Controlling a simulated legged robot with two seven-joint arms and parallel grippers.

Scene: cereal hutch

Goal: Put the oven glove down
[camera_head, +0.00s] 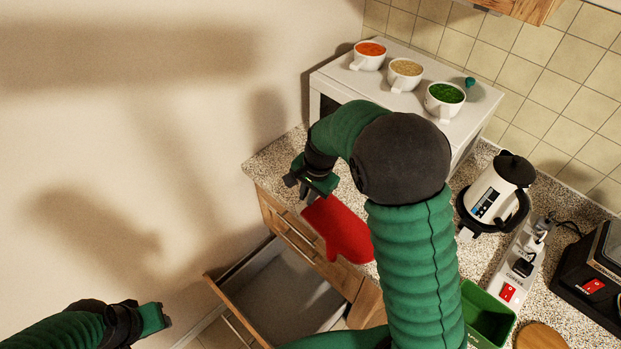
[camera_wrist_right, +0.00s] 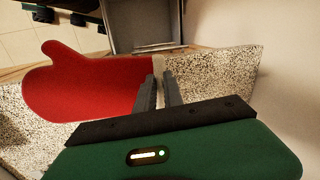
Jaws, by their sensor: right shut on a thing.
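The red oven glove (camera_head: 341,228) is at the counter's front edge, left of my right arm in the head view, which hides part of it. In the right wrist view the oven glove (camera_wrist_right: 80,82) extends to the left from the fingertips, with its thumb at the upper left. My right gripper (camera_head: 308,190) is shut on the glove's pale cuff end; its fingers (camera_wrist_right: 160,88) also show in the wrist view. I cannot tell whether the glove rests on the counter or hangs just above it. My left gripper (camera_head: 160,318) is at the lower left, away from the glove; its jaws are unclear.
The speckled counter (camera_head: 268,160) has a drawer (camera_head: 275,295) pulled open below. A white oven (camera_head: 400,80) bears three cups of food. A kettle (camera_head: 490,195), power strip (camera_head: 518,265) and green bin (camera_head: 487,318) stand to the right.

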